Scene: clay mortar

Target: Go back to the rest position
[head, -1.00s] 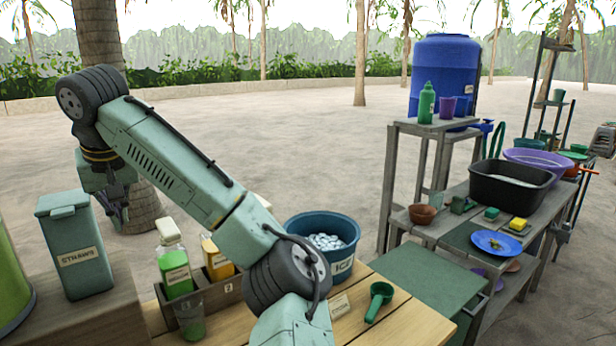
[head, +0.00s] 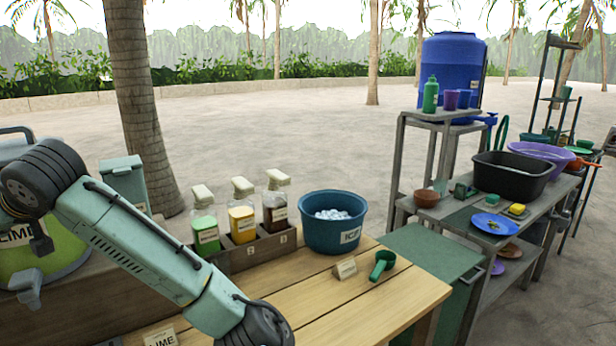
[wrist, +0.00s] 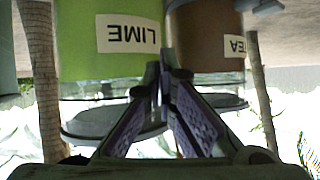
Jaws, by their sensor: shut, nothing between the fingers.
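My gripper (wrist: 165,78) is shut and empty in the wrist view, its two purple-padded fingertips together. It is in front of a green container with an upside-down LIME label (wrist: 128,35). A brown container labelled TEA (wrist: 205,45) is beside it. In the head view my arm (head: 130,240) reaches across the lower left, over the side of the counter. The LIME dispenser (head: 60,265) is partly behind my arm there. I cannot clearly make out the fingers in the head view.
A side bench (head: 455,215) at right holds a black basin (head: 510,178). The table's front right is clear.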

